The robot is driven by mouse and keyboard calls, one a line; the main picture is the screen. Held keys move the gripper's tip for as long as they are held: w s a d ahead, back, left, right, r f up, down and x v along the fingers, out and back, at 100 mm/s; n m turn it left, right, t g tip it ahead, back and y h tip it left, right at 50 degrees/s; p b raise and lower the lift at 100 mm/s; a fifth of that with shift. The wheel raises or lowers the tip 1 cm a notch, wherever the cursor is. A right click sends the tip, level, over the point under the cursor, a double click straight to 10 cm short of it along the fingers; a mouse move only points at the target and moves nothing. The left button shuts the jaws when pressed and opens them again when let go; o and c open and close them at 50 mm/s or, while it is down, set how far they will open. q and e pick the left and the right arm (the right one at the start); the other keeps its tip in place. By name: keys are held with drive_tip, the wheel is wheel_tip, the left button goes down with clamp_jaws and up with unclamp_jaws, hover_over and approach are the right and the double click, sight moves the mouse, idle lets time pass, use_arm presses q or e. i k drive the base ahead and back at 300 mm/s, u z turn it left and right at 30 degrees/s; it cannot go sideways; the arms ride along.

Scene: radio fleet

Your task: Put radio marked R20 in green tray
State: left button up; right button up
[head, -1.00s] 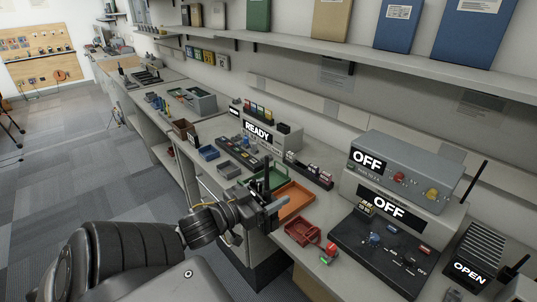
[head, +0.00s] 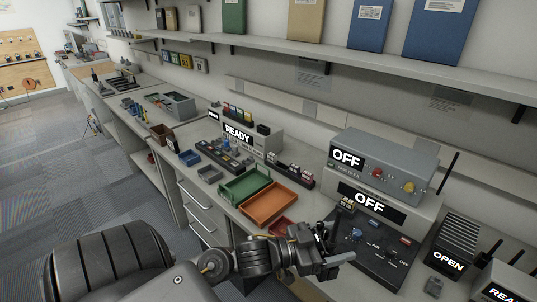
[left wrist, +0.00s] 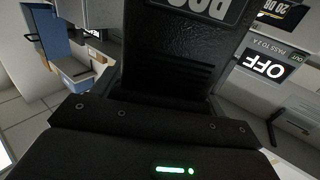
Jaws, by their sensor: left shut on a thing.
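My left gripper (head: 328,252) is shut on a black radio, seen large in the left wrist view (left wrist: 175,70). The radio's label is cut off at the top edge and upside down, so I cannot read its full mark. In the head view the radio is hard to tell from the dark gripper. The gripper is above the bench front, beside the black control panel. The green tray (head: 245,184) lies on the bench to the left and farther back, and looks empty. My right gripper is not in view.
An orange tray (head: 271,214) sits between the green tray and my gripper, with a red tray (head: 281,228) partly hidden by my arm. The black control panel (head: 356,246) and grey OFF unit (head: 388,165) stand at right. A READY unit (head: 262,142) stands behind the green tray.

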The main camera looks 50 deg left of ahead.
sight(241, 192)
drive_tip(key=z, duration=1.5)
drive_tip(key=k, duration=0.95)
drive_tip(key=u, duration=1.6)
drive_tip(key=i, duration=0.5)
